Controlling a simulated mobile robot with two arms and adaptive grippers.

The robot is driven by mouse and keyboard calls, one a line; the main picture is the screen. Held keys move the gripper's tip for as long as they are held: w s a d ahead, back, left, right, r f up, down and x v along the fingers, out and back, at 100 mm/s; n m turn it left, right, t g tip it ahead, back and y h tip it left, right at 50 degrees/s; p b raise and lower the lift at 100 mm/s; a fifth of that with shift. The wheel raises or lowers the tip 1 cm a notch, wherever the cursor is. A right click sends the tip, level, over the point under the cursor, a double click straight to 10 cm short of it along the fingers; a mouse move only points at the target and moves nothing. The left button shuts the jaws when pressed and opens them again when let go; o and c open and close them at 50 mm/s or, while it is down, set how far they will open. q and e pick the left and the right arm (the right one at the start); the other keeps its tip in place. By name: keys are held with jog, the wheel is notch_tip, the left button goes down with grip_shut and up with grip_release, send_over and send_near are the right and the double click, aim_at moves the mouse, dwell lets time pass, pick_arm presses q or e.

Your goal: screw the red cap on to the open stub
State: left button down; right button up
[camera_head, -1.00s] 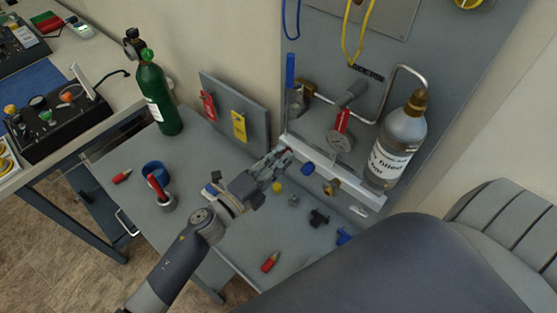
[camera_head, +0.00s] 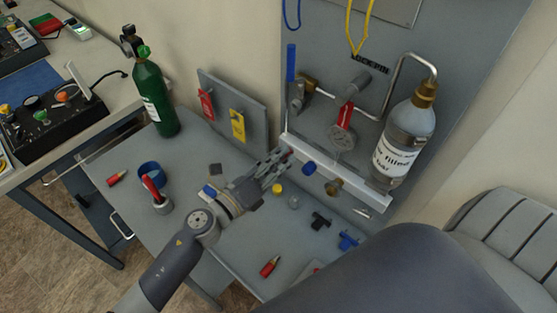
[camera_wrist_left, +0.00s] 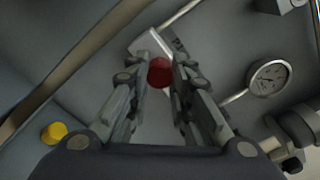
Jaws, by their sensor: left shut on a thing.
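My left gripper (camera_head: 284,157) is at the left end of the white rail on the wall panel. In the left wrist view my left gripper (camera_wrist_left: 165,65) is shut on the red cap (camera_wrist_left: 160,72), which sits between the fingertips. A bit of red also shows at the fingertips in the head view. The rail (camera_head: 352,194) carries a blue cap (camera_head: 309,168) and a brass fitting (camera_head: 334,187). The open stub is not clearly seen; the gripper and cap cover that end of the rail. I cannot tell whether cap and stub touch. My right gripper is out of view.
A yellow cap (camera_head: 277,188), black fitting (camera_head: 320,221), blue fitting (camera_head: 348,240) and red-tipped piece (camera_head: 270,266) lie on the table. A green cylinder (camera_head: 154,97) stands back left. The panel is close around the gripper.

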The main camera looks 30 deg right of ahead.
pick_arm(q)
jog(key=m+b, duration=0.2)
jog(key=m, duration=0.4)
jog(key=shift+m, duration=0.4)
jog(key=shift+f+b, duration=0.1)
jog(key=shift+b, duration=0.25)
jog(key=shift+m, duration=0.6)
jog(key=c, duration=1.4)
grip_release()
jog(key=shift+c, duration=0.2)
jog(key=shift+a, duration=0.1)
